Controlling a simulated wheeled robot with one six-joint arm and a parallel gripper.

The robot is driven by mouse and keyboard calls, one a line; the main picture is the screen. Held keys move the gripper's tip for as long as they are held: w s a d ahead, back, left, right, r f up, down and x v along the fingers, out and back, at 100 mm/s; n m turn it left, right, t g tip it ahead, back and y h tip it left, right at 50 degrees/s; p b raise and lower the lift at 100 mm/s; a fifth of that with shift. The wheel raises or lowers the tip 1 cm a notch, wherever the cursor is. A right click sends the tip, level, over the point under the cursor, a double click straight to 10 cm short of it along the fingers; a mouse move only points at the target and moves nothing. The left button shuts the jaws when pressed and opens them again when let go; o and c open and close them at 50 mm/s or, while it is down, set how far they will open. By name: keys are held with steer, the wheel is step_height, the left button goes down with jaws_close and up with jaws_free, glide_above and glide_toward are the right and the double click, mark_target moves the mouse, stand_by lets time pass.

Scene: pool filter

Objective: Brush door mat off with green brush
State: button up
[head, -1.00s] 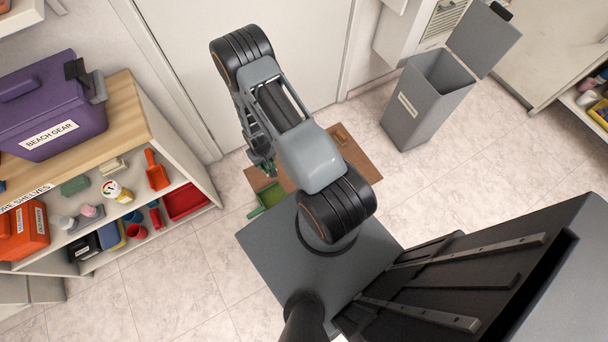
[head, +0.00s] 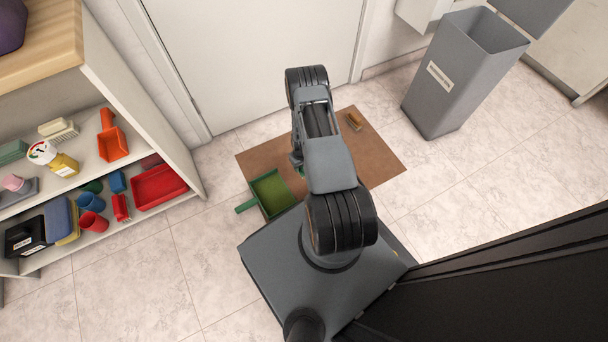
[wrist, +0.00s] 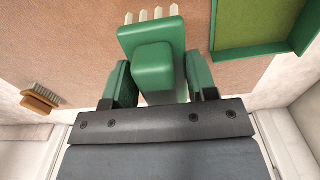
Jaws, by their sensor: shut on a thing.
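The brown door mat (head: 380,160) lies on the floor in front of the white door. My gripper (wrist: 161,78) is shut on the green brush (wrist: 152,42), whose pale bristles show at its far end in the wrist view. The brush is over the mat; I cannot tell whether the bristles touch it. In the head view my arm hides most of the gripper and brush. A green dustpan (head: 270,193) lies at the mat's front left corner, and it also shows in the wrist view (wrist: 255,53). A wooden brush (head: 354,121) with tan bristles lies on the mat's far right part.
A shelf unit (head: 150,120) with cups, a red tray (head: 160,186), an orange scoop (head: 112,143) and other goods stands at the left. A grey bin (head: 450,85) stands at the back right. The tiled floor between shelf and mat is clear.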

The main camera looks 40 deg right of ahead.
steer(key=f+b, duration=0.1)
steer(key=f, duration=0.1)
steer(key=d+f+b, duration=0.1)
steer(key=f, duration=0.1)
steer(key=shift+s+f, duration=0.1)
steer(key=shift+s, duration=0.05)
steer(key=f+b, duration=0.2)
steer(key=f, duration=0.1)
steer(key=f+b, duration=0.1)
steer(key=shift+w+d+f, duration=0.1)
steer(key=shift+w+f, duration=0.1)
steer(key=shift+w, duration=0.15)
steer(key=shift+w+d, duration=0.1)
steer(key=shift+w, duration=0.75)
steer(key=shift+f, duration=0.2)
steer(key=shift+f, duration=0.3)
steer(key=shift+f, duration=0.1)
steer(key=shift+f, duration=0.1)
steer(key=shift+s, duration=0.1)
